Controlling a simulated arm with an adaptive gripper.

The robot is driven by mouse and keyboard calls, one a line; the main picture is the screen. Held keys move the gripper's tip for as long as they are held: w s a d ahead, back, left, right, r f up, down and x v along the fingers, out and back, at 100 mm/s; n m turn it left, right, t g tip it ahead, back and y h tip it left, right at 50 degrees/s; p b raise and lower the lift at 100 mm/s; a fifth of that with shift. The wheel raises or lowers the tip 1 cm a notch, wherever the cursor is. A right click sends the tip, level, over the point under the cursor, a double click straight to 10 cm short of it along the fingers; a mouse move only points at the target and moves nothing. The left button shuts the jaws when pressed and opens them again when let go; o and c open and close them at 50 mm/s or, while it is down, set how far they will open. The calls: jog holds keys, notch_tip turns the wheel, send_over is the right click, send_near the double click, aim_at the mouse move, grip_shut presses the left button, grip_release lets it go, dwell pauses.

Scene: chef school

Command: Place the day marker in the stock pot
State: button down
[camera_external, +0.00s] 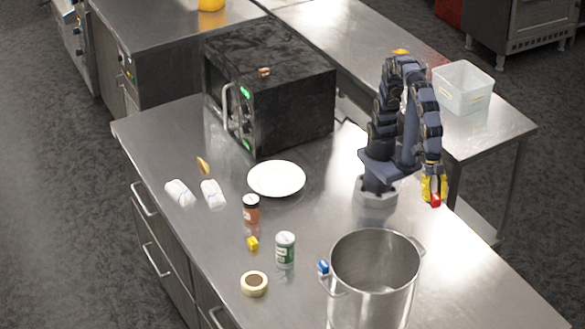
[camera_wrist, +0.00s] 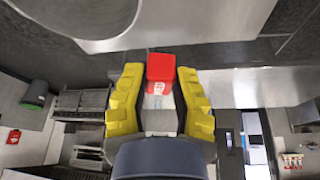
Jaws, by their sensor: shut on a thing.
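The day marker appears to be a small red block with white print (camera_wrist: 160,68). My gripper (camera_wrist: 158,82) is shut on it, with the block between its yellow fingertips. In the external view my gripper (camera_external: 434,188) hangs at the right, with the red block (camera_external: 435,200) at its lower end. The stock pot (camera_external: 372,283) is a large, open steel pot at the front right of the counter. My gripper is above and to the right of the pot's rim in that picture, not over its opening. Part of the pot (camera_wrist: 75,18) shows at top left in the wrist view.
A blue block (camera_external: 323,267) lies by the pot's left handle. A green-labelled jar (camera_external: 285,250), tape roll (camera_external: 254,284), yellow block (camera_external: 252,243), spice jar (camera_external: 251,210) and white plate (camera_external: 276,179) are farther left. A black microwave (camera_external: 285,95) stands behind.

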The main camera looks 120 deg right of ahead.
jog(key=w+d+m+t+h, duration=0.15)
jog(key=w+m, duration=0.45)
jog(key=w, duration=1)
notch_tip(320, 180, down, 16)
jog(key=shift+d, duration=0.35)
jog(key=shift+s+f+t+y, duration=0.1)
jog(key=shift+f+t+y, duration=0.05)
jog(key=shift+t+y, duration=0.1)
jog(key=c, duration=0.9)
grip_release()
